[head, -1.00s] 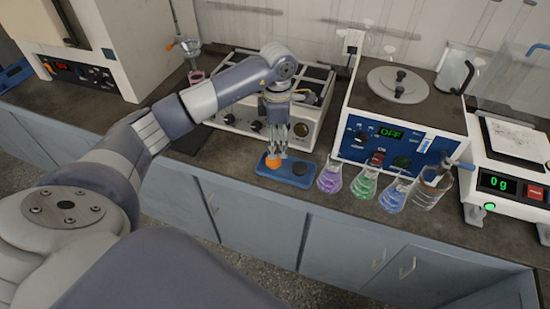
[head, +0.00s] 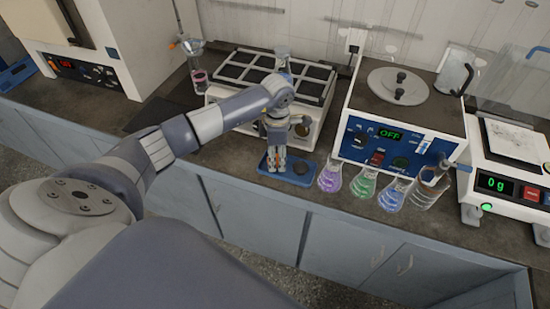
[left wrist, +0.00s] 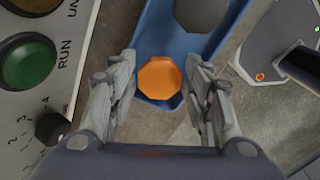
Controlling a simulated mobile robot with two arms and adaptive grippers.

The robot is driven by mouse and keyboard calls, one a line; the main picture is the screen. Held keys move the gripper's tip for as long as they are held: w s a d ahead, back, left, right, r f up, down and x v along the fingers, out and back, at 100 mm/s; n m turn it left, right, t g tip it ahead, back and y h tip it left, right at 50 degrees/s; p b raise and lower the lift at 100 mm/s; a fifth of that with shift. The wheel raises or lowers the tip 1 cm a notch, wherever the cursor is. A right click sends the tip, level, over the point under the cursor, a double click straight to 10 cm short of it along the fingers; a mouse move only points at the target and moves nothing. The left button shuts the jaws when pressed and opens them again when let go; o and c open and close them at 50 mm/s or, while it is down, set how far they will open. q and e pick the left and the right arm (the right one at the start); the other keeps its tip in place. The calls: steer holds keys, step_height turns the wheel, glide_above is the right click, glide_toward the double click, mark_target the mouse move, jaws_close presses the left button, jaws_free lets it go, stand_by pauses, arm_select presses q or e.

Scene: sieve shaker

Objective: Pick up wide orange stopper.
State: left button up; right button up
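The wide orange stopper (left wrist: 160,77) sits at one end of the blue tray (left wrist: 221,48), seen from above in the left wrist view. A dark round stopper (left wrist: 198,12) sits at the tray's other end. My left gripper (left wrist: 165,92) is open, with one finger on each side of the orange stopper and gaps between. In the head view, the left gripper (head: 275,166) points down over the left end of the blue tray (head: 312,182). There its fingers hide most of the orange stopper. My right gripper is not in view.
Flasks with purple (head: 330,179), green (head: 362,185) and blue (head: 392,195) liquid stand close to the tray's right.

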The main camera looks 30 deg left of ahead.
arm_select(q)
steer(key=shift+c, duration=1.2)
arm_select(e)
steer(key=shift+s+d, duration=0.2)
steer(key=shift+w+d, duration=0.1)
